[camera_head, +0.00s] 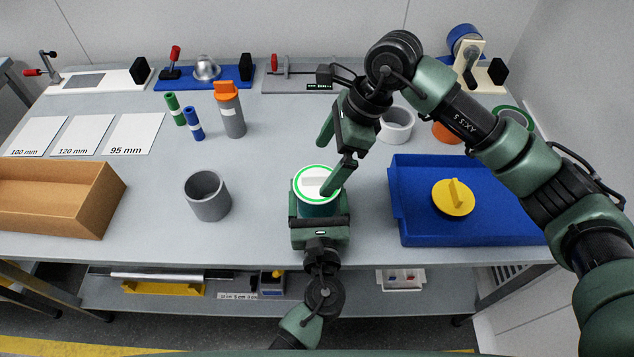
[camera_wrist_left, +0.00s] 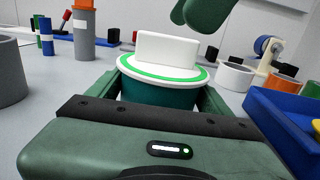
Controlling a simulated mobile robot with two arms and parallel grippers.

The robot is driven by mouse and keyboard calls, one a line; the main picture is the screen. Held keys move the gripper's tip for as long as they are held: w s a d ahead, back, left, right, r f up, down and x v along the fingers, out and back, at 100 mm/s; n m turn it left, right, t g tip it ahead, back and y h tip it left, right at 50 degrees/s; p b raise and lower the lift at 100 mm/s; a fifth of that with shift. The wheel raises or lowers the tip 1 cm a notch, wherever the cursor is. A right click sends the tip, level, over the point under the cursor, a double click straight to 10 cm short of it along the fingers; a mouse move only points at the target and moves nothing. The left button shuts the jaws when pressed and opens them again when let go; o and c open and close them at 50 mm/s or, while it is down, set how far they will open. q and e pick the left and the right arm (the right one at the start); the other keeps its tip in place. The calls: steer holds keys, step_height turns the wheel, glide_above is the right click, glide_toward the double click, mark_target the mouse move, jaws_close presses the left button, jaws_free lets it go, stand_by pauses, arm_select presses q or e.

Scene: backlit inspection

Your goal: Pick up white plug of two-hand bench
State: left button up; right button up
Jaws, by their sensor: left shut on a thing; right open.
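The white plug (camera_head: 309,184) has a raised white grip bar and a green ring around its rim. It sits on top of a dark teal cylinder (camera_head: 319,209). My left gripper (camera_head: 320,212) is shut on this cylinder, with a finger on each side. In the left wrist view the plug (camera_wrist_left: 165,48) is upright above the cylinder (camera_wrist_left: 158,93). My right gripper (camera_head: 332,157) is open, with its fingers just above and beside the plug. One fingertip overlaps the plug's right edge in the head view; I cannot tell whether it touches.
A grey ring (camera_head: 207,196) stands on the bench left of my left gripper. A blue tray (camera_head: 410,220) with a yellow plug (camera_head: 453,199) lies to the right. A cardboard box (camera_head: 60,198) is at far left. A white ring (camera_head: 397,125) stands behind my right gripper.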

mark_target(320, 174)
arm_select(q)
steer(key=shift+s+f, duration=0.1)
steer(key=shift+f, duration=0.25)
arm_select(e)
steer(key=x, duration=0.5)
steer(key=shift+s+f, duration=0.25)
steer(key=shift+f, duration=0.1)
steer(key=shift+c, duration=0.3)
steer(key=c, duration=1.1)
step_height(320, 174, up, 10)
steer(key=shift+r, duration=0.1)
arm_select(q)
steer(key=o, duration=1.3)
steer(key=shift+o, duration=1.1)
steer(key=shift+r, duration=0.15)
arm_select(e)
steer(key=shift+w, duration=0.1)
